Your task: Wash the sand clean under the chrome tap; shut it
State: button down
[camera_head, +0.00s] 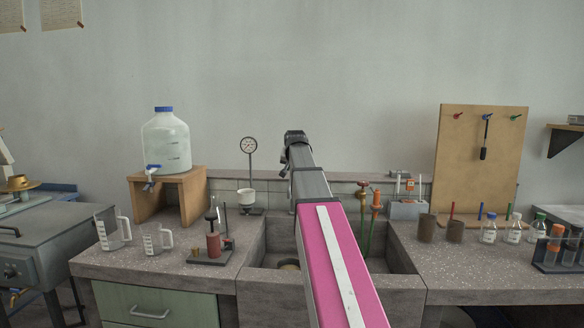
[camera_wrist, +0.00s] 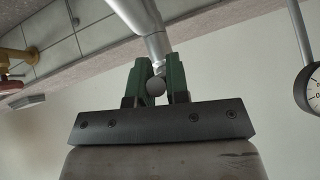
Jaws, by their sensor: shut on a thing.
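In the wrist view my gripper (camera_wrist: 157,72) has its green fingers closed on a small round grey knob (camera_wrist: 155,88). A chrome pipe (camera_wrist: 146,22), seemingly part of the chrome tap, comes down from the top and ends right at the fingers. In the head view my arm covers the tap and my fingertips. A round brownish vessel (camera_head: 288,264) sits low in the stone sink (camera_head: 262,262), partly hidden by the sink wall and my arm. I cannot tell whether it holds the sand, nor whether water runs.
Glass jugs (camera_head: 113,230) and bottles (camera_head: 489,228) occupy the side benches.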

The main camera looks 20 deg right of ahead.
jog(key=c, duration=1.1)
grip_release()
jog(key=v, duration=1)
jog(key=shift+s+r, duration=0.25)
jog(key=shift+r, duration=0.05)
